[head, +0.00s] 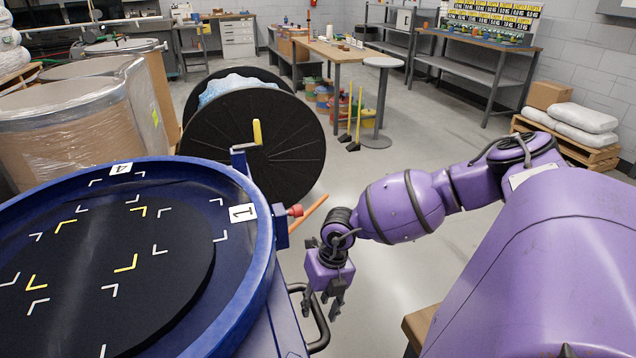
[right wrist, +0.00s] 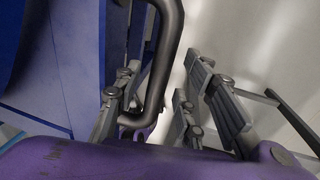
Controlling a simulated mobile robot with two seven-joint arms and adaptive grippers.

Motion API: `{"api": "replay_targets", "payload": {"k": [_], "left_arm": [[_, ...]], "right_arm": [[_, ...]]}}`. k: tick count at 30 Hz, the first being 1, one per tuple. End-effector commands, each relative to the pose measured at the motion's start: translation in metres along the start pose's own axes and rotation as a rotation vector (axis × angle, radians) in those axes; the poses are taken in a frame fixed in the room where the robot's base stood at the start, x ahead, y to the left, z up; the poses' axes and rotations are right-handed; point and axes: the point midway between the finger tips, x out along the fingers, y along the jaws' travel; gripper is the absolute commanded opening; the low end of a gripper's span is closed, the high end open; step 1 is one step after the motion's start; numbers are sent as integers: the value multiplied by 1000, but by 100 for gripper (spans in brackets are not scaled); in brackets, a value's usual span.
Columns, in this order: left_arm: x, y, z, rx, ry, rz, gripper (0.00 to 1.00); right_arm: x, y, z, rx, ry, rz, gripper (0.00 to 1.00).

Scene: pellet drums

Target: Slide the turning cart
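The turning cart is a blue cart with a round blue-rimmed turntable (head: 262,235) on top, at the left of the head view. Its black disc carries white and yellow corner marks, and tags "1" and "4" sit on the rim. A dark bent bar handle (head: 322,335) sticks out from the cart's side. My right gripper (head: 326,305) points down beside this handle. In the right wrist view the handle (right wrist: 165,60) runs between the fingers of my open right gripper (right wrist: 160,105), with a gap on the right side. My left gripper is not in view.
A large black reel (head: 285,150) and wrapped drums (head: 60,125) stand behind the cart. An orange bar (head: 310,212) shows beyond the red knob (head: 295,210). Grey floor is open in the middle.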

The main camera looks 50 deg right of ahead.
Motion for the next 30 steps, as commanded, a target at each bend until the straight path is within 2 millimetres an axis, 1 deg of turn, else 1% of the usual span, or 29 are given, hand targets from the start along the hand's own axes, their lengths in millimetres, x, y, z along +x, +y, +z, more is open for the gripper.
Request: {"api": "replay_targets", "payload": {"k": [4,12,20,22,23,26,29,30], "left_arm": [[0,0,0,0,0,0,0],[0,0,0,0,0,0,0],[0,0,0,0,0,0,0],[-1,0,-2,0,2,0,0],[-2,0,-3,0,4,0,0],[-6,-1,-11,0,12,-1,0],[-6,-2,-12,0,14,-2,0],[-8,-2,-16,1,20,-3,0]], "right_arm": [[0,0,0,0,0,0,36],[0,0,0,0,0,1,0],[0,0,0,1,0,0,0],[-1,-4,0,2,1,-1,0],[-2,-7,0,3,1,-2,0],[-8,-28,0,4,1,-8,0],[-8,-37,1,2,1,-14,0],[-10,-46,1,4,0,-19,0]]}}
